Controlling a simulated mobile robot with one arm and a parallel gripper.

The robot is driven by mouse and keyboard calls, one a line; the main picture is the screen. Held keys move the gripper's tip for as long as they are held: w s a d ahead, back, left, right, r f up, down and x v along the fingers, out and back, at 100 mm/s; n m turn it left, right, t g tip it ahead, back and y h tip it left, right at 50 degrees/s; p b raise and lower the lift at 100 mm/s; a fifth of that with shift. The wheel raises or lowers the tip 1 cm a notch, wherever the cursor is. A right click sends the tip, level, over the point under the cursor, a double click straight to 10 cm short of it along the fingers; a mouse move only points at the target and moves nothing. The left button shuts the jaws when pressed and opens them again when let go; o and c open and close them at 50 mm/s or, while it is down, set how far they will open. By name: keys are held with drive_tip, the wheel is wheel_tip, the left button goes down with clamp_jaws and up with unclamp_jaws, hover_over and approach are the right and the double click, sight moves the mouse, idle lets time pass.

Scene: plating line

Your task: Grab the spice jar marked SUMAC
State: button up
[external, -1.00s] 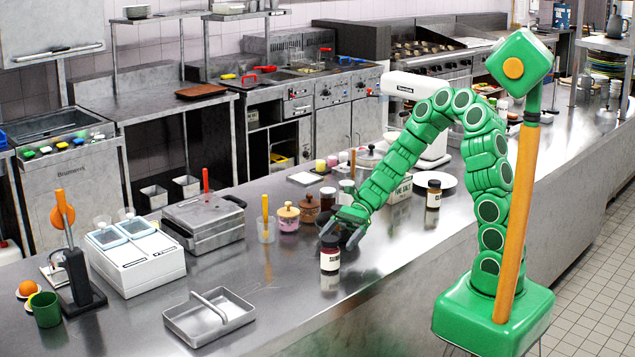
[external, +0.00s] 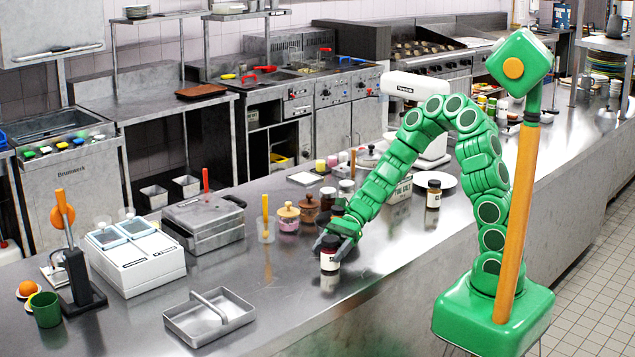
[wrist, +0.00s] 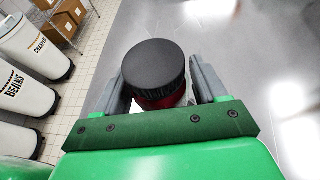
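A spice jar (external: 330,262) with a black lid, dark red contents and a white label stands upright on the steel counter. Its label is too small to read for certain in the external view. My gripper (external: 337,241) reaches down at the jar's top from behind. In the wrist view the jar's black lid (wrist: 153,68) lies between the two fingers of my gripper (wrist: 160,85), with red below it. The fingers are spread on either side, and a small gap shows at the right finger. The label is hidden there.
Several lidded pots and jars, including a pink one (external: 288,217), stand behind left. A metal tray with a handle (external: 210,317) lies at front left. The counter in front of the jar is clear.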

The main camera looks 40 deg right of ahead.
drive_tip(key=c, duration=0.8)
drive_tip(key=shift+r, duration=0.1)
drive_tip(key=shift+r, duration=4.9)
